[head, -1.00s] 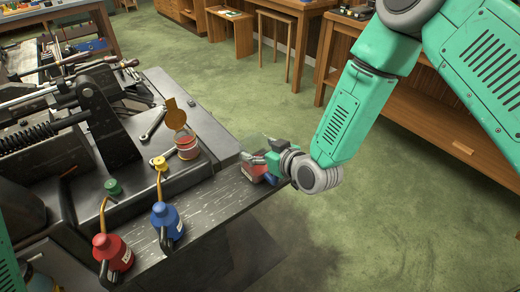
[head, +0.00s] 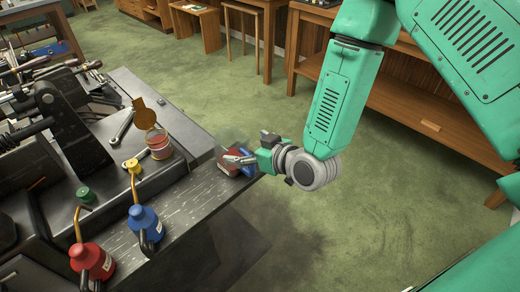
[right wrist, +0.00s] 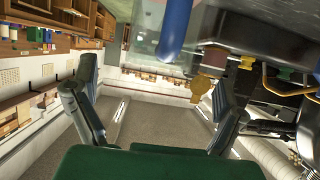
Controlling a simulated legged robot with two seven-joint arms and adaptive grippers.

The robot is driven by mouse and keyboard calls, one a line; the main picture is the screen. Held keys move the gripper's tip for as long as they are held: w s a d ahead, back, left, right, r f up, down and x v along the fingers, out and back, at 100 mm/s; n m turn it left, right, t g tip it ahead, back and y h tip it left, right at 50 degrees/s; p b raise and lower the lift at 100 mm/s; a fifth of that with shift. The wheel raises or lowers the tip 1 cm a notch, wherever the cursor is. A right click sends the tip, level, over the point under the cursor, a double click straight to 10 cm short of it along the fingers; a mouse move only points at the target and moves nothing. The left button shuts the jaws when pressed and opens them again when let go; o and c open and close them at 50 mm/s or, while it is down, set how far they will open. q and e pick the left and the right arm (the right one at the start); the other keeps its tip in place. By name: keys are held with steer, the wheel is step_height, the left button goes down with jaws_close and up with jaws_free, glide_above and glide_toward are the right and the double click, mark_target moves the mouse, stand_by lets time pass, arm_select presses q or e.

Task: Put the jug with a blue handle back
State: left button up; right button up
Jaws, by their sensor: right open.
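The clear jug with red contents (head: 229,166) and a blue handle (head: 248,170) stands at the right end of the dark bench ledge. My right gripper (head: 240,158) is open, at the handle side of the jug. In the head view its fingers partly cover the jug. In the right wrist view the blue handle (right wrist: 178,28) hangs at the top edge, between and beyond the two spread fingers, with the clear jug behind it. I see no grip on the handle. My left gripper is out of view.
A blue oil can (head: 144,224) and a red one (head: 92,260) stand at the front left. Open green floor lies right of the bench.

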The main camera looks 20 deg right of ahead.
steer(key=v, duration=0.6)
steer(key=s+d+f+m+g+h, duration=0.1)
steer(key=s+d+f+g+h, duration=0.1)
steer(key=s+f+g, duration=0.4)
steer(key=s+d+f+m+g+h, duration=0.2)
steer(key=s+d+f+g, duration=0.3)
steer(key=s+f, duration=0.7)
steer(key=s+g, duration=0.1)
steer(key=s, duration=0.6)
steer(key=shift+s+d+f+h, duration=0.2)
steer(key=shift+f+h, duration=0.1)
steer(key=shift+f, duration=0.1)
step_height(320, 180, down, 5)
steer(key=b, duration=0.5)
steer(key=shift+w, duration=0.15)
